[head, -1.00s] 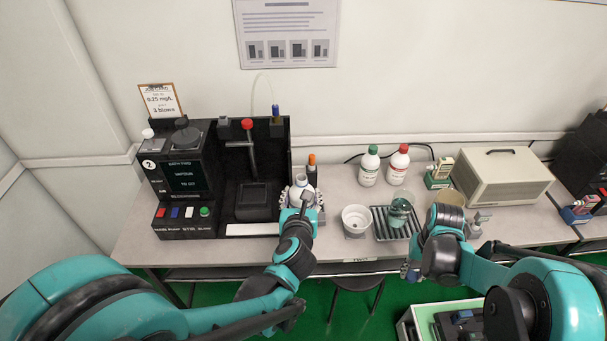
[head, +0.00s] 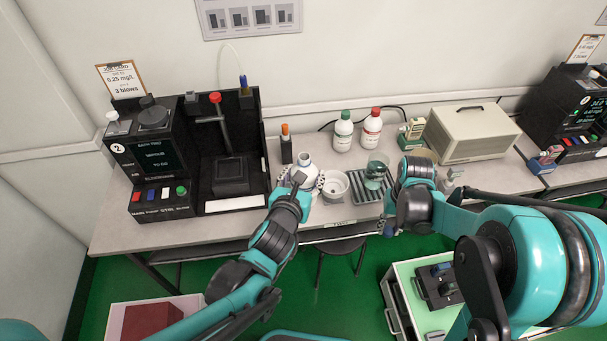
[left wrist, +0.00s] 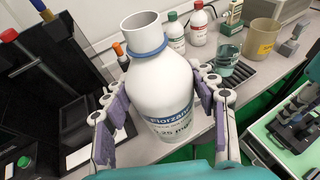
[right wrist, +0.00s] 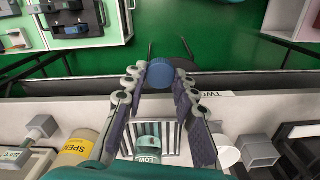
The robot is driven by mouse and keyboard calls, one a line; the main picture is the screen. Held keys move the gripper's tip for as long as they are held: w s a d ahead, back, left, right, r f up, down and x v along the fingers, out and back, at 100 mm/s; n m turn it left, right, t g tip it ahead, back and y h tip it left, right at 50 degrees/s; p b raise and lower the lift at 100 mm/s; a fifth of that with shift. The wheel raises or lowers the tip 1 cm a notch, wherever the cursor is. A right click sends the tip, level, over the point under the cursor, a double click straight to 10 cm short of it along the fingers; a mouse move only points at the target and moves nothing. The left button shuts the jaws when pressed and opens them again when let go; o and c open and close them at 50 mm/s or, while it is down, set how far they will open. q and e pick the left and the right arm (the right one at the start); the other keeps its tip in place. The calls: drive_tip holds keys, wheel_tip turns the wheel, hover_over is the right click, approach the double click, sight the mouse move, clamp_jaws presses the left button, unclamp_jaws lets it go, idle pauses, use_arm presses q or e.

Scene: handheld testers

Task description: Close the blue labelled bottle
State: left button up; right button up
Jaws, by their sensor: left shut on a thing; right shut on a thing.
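The white bottle with a blue label (head: 307,161) is upright in my left gripper (head: 303,182), just above or on the bench; I cannot tell which. The left wrist view shows its open, uncapped neck with a blue ring and the blue label text (left wrist: 170,122). The left gripper's pads (left wrist: 165,112) close on both sides of the bottle body. My right gripper (right wrist: 160,82) is shut on a round blue cap (right wrist: 160,75) at its fingertips. In the head view the right gripper (head: 388,229) is near the bench's front edge, right of the bottle; the cap is hardly visible there.
A white bowl (head: 335,184) stands right beside the bottle. A black rack (head: 366,196) holds a beaker (head: 376,172). Green-capped (head: 343,132) and red-capped (head: 371,130) bottles stand behind. A black tester (head: 160,163) and an orange-topped pen holder (head: 286,150) are left.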

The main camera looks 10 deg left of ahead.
drive_tip(key=w+a+r+n, duration=0.2)
drive_tip(key=a+r+n, duration=0.2)
drive_tip(key=a+r, duration=0.25)
wheel_tip(320, 180, up, 26)
hover_over(304, 156)
drive_tip(key=shift+f, duration=0.1)
drive_tip(key=shift+f, duration=1.95)
drive_tip(key=shift+f, duration=0.85)
drive_tip(key=shift+f, duration=0.55)
